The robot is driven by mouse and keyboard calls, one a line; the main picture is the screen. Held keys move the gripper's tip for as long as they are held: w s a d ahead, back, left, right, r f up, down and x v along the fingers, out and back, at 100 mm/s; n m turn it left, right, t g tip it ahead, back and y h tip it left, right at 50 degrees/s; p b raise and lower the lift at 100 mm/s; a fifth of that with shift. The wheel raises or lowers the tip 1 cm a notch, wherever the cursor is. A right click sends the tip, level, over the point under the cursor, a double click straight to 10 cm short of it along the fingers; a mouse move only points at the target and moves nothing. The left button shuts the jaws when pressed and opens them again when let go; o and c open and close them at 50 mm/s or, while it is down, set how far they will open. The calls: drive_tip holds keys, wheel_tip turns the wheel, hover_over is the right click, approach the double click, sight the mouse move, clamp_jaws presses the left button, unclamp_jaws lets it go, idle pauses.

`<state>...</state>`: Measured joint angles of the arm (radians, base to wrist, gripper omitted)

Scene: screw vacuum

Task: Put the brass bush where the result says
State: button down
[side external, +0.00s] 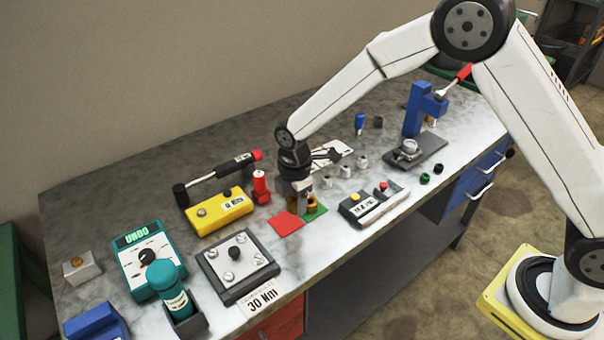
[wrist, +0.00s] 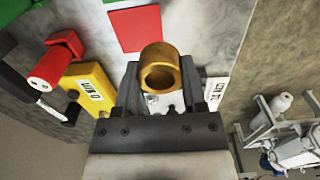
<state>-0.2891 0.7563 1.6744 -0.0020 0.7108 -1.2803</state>
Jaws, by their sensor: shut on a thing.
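The brass bush (wrist: 153,54) is a gold-coloured ring held between the two fingers of my gripper (wrist: 160,78) in the wrist view, its bore facing the camera. In the side view my gripper (side external: 303,199) points down at the green square (side external: 320,209), with the bush (side external: 312,203) partly hidden at its tips. I cannot tell whether the bush touches the surface. The red square (side external: 286,223) lies just left of the green one and also shows in the wrist view (wrist: 135,28). A grey box (side external: 376,207) with yellow and red buttons has a display too small to read surely.
A yellow box (side external: 219,211) and a red bottle-like item (side external: 261,187) stand close left. A torque wrench (side external: 217,176) lies behind. A plate with screws (side external: 238,264) is in front. Several small bushes (side external: 345,170) and a blue press (side external: 417,112) stand to the right.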

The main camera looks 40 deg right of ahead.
sight(286, 222)
drive_tip(key=shift+w+a+f, duration=0.15)
drive_tip(key=shift+w+f, duration=0.5)
drive_tip(key=shift+f, duration=0.15)
drive_tip(key=shift+w+a+f, duration=0.15)
drive_tip(key=shift+w+f, duration=0.5)
drive_tip(key=shift+f, duration=0.1)
drive_tip(key=shift+w+f, duration=0.2)
drive_tip(key=shift+f, duration=0.05)
drive_tip(key=shift+w+f, duration=0.1)
drive_tip(key=shift+f, duration=1.5)
drive_tip(key=shift+f, duration=0.1)
drive_tip(key=shift+c, duration=0.8)
unclamp_jaws()
wheel_tip(286, 222, up, 12)
